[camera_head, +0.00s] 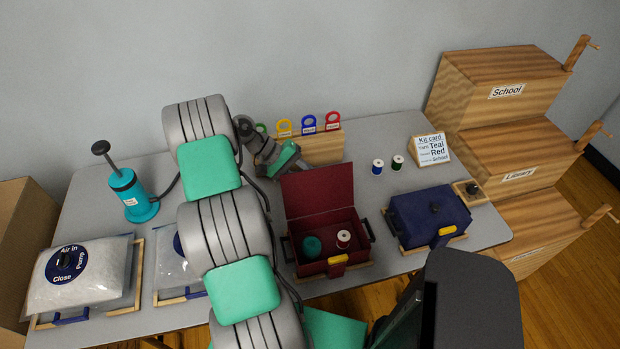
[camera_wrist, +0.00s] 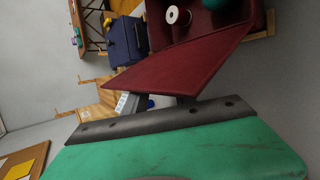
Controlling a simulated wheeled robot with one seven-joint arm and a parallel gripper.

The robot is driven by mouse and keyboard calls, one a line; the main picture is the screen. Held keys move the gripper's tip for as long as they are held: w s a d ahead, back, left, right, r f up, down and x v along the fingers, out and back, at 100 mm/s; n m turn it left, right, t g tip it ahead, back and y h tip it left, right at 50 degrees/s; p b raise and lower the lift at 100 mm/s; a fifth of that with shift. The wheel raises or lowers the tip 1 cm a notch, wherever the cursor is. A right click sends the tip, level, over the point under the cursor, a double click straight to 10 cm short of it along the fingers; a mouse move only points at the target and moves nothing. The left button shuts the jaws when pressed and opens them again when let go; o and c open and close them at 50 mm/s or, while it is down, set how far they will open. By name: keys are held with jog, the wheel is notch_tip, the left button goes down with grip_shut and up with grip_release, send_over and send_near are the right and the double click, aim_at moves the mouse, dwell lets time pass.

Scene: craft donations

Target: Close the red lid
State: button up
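The red box (camera_head: 358,258) stands on the table with its red lid (camera_head: 318,190) raised open at the back. A teal yarn ball (camera_head: 312,246) and a white-ended spool (camera_head: 343,238) lie inside. My gripper (camera_head: 289,158) is behind the raised lid, near its upper left corner. In the wrist view the lid (camera_wrist: 180,65) stands just beyond my gripper's green and dark edge (camera_wrist: 165,122), with the box (camera_wrist: 245,22) past it. I cannot tell whether they touch. The fingers' gap is not visible, and nothing is seen held.
A closed blue box (camera_head: 425,212) stands right of the red box. A wooden rack with coloured rings (camera_head: 320,148) is close behind the gripper. Two small spools (camera_head: 378,165) and a kit card (camera_head: 432,150) stand at the back right. A teal pump (camera_head: 135,195) is at left.

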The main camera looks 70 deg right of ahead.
grip_shut()
dwell(1.4)
